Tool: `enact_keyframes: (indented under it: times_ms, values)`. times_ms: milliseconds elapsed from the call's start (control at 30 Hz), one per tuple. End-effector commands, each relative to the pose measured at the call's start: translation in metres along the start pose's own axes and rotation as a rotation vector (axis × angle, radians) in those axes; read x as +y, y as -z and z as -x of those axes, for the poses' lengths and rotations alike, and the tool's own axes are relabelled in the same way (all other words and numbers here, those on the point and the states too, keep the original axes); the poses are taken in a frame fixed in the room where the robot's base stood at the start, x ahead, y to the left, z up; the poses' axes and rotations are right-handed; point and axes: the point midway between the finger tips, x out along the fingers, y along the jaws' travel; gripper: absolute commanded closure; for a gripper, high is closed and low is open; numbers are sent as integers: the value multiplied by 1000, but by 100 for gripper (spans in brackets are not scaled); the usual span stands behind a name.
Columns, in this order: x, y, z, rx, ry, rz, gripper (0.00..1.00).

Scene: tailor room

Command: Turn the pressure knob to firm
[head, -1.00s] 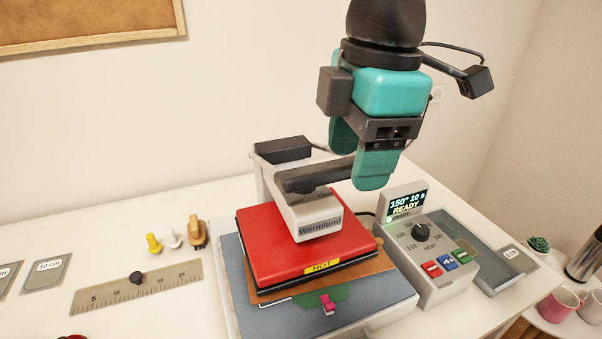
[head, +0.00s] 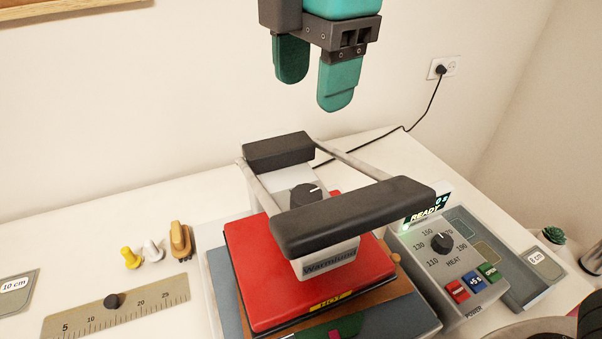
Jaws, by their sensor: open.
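The pressure knob (head: 305,196) is black with a white pointer line and sits on top of the heat press's grey head (head: 328,264), behind the black handle bar. The handle partly hides the plate around it. The pointer aims to the right in the picture; its markings are not readable. My gripper (head: 315,88) has two teal fingers, is open and empty, and hangs above the press, apart from the knob.
The black handle (head: 352,214) crosses in front of the knob. A control box (head: 450,260) with a heat knob (head: 441,242) and coloured buttons stands at right. The red platen (head: 255,275) is marked HOT. Pins (head: 131,258) and a ruler (head: 150,302) lie left.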

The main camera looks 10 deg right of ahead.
Motion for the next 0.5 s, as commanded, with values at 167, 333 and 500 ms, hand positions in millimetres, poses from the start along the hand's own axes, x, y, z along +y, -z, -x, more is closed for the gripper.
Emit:
enact_keyframes:
  times_ms: [167,333,500]
  values:
    - [0,-1,-18,-1,4,-2,41]
    - [-1,-1,-54,-1,7,-2,41]
    - [-2,-1,-94,-2,8,-2,41]
